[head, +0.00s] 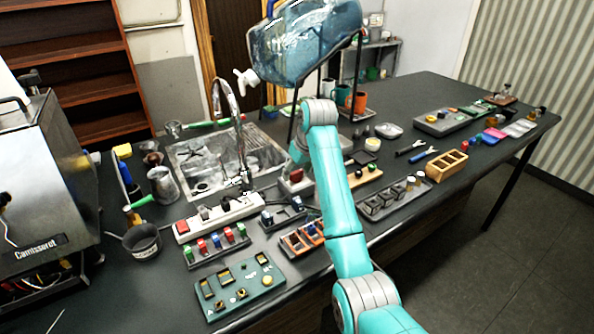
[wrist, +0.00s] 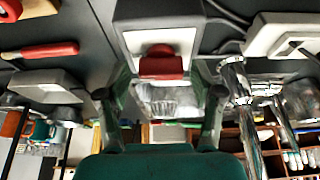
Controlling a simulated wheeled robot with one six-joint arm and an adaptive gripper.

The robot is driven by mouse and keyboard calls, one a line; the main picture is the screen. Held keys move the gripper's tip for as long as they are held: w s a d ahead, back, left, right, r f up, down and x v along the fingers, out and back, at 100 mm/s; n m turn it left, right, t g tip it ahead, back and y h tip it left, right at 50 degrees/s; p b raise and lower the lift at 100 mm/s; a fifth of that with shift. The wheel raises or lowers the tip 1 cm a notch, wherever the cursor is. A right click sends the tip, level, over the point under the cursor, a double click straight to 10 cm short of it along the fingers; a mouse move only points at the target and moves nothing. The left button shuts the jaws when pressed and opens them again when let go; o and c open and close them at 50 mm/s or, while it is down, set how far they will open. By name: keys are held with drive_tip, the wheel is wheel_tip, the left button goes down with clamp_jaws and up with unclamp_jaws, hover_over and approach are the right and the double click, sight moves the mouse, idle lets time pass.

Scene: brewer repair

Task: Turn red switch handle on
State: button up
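The red switch handle (wrist: 162,66) sticks out from a white plate on a dark grey box (wrist: 160,12) in the wrist view. It also shows in the head view (head: 297,175), low behind my arm near the sink. My gripper (wrist: 160,94) is open, with one finger on each side of the picture and a wide gap between. The handle lies in line with this gap, around or just beyond the fingertips. I see no finger touching it. In the head view my gripper (head: 298,155) is close above the switch box and partly hidden by my arm.
A metal sink with a tap (head: 240,145) is left of the switch. A white power strip (head: 220,215) and racks of small coloured parts stand in front. A large blue water bottle (head: 305,40) on a black stand is behind. The table's far right is partly clear.

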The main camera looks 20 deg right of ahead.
drive_tip(key=shift+r, duration=0.15)
drive_tip(key=v, duration=0.5)
drive_tip(key=shift+s+r, duration=0.15)
drive_tip(key=shift+r, duration=0.2)
drive_tip(key=shift+s+d+r, duration=0.15)
drive_tip(key=shift+s+r, duration=0.15)
drive_tip(key=shift+r, duration=0.35)
